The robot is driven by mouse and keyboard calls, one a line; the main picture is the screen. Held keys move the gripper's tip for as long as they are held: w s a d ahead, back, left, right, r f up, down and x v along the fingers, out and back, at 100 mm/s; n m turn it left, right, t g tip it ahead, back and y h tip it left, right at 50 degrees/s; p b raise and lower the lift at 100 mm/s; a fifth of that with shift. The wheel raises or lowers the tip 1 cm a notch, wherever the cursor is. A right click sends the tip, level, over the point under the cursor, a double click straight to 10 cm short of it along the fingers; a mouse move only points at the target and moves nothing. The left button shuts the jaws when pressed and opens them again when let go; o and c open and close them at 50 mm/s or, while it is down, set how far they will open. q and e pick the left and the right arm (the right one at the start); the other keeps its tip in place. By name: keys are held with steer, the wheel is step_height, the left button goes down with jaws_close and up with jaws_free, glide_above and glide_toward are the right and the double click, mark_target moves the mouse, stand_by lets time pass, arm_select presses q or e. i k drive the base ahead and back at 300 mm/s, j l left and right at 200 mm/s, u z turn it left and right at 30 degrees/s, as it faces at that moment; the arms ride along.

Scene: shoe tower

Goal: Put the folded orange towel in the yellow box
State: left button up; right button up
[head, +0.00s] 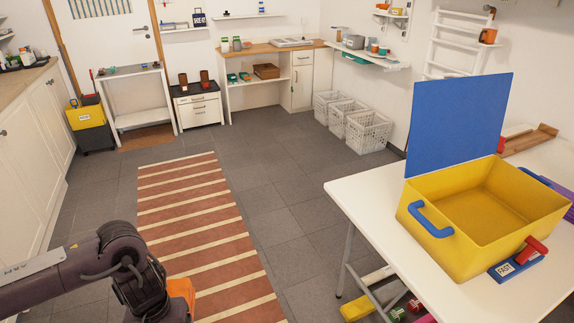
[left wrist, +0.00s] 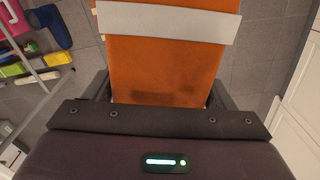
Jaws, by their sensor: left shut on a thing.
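The folded orange towel (left wrist: 165,62) fills the upper middle of the left wrist view, with a pale band across it and dark smudges near its lower edge. My left gripper (left wrist: 160,92) is shut on it. In the head view a bit of the towel (head: 181,290) shows beside my left arm at the bottom, above the floor. The yellow box (head: 480,262) stands on the white table at the right, apart from the towel. It is open and looks empty, with blue handles and a blue panel (head: 455,122) standing upright at its back. My right gripper is not in view.
The white table (head: 385,225) has bare room left of the box. A red and blue item (head: 518,258) lies by the box's front. Colourful items (head: 385,297) lie below the table. A striped rug (head: 200,230) and clear grey floor lie in between; cabinets (head: 30,160) line the left.

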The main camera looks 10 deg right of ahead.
mark_target(472, 226)
steer(key=k+z, duration=0.1)
steer(key=z, duration=0.3)
steer(key=k+l+z, duration=0.1)
steer(key=z, duration=0.7)
steer(key=k+l+z, duration=0.1)
steer(key=z, duration=0.3)
steer(key=l, duration=0.1)
